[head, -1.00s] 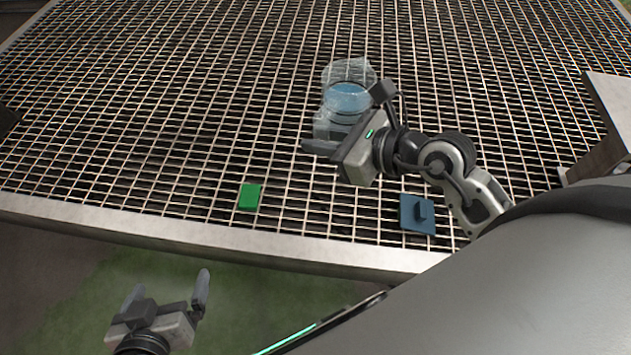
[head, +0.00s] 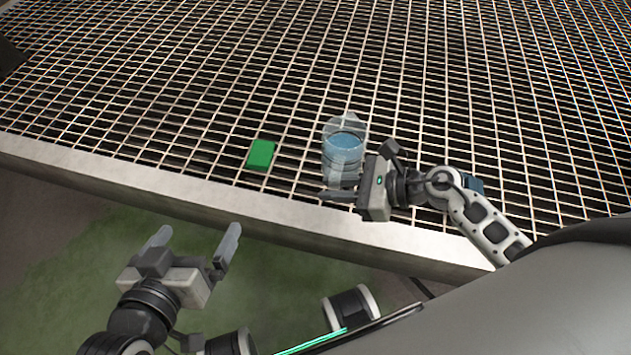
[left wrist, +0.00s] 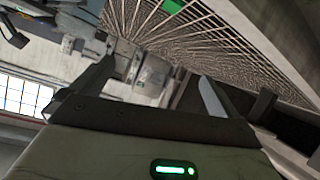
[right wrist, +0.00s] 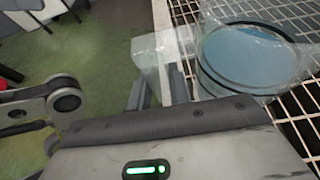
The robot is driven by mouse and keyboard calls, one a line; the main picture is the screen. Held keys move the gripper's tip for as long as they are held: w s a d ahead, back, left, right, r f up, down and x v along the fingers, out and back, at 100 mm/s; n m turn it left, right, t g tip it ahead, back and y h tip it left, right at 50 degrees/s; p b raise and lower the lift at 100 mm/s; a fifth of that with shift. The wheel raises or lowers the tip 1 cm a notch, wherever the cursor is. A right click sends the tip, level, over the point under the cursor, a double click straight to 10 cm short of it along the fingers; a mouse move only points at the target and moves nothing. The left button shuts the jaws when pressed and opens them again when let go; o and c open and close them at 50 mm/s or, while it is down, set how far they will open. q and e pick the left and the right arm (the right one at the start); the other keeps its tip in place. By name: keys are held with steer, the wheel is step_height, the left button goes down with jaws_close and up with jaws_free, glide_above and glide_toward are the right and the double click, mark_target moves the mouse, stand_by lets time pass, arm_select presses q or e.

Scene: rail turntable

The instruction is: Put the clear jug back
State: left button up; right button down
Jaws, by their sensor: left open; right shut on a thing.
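The clear jug (head: 345,140) holds blue liquid and stands roughly upright at the grating's front part in the head view. My right gripper (head: 343,194) is shut on it at its near side. In the right wrist view the jug (right wrist: 250,60) shows close up, with its clear handle part between the fingers (right wrist: 155,85). I cannot tell whether its base touches the grating. My left gripper (head: 196,245) is open and empty, off the front edge over the green floor. Its spread fingers (left wrist: 148,85) also show in the left wrist view.
The metal grating table (head: 200,70) has a pale front edge (head: 150,180). A green block (head: 261,154) lies left of the jug. A blue block (head: 473,184) is partly hidden behind my right arm. The grating beyond is clear.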

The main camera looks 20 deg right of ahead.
steer(key=w+f+b, duration=0.1)
steer(key=w+f, duration=0.1)
steer(key=w, duration=0.1)
steer(key=w+f+b, duration=0.2)
steer(key=w+f, duration=0.1)
steer(key=w+a+f+b, duration=0.1)
steer(key=w+f, duration=0.1)
steer(key=w, duration=0.1)
steer(key=shift+f, duration=0.3)
step_height(320, 180, down, 3)
steer(key=shift+w+a+f+b, duration=0.1)
steer(key=shift+f+b, duration=0.05)
steer(key=shift+b, duration=0.95)
steer(key=shift+f, duration=0.1)
steer(key=c, duration=1.3)
jaws_free()
arm_select(q)
steer(key=d+r+t+h, duration=0.1)
steer(key=d+r+n+t+h, duration=0.1)
steer(key=r, duration=0.1)
steer(key=shift+w, duration=0.15)
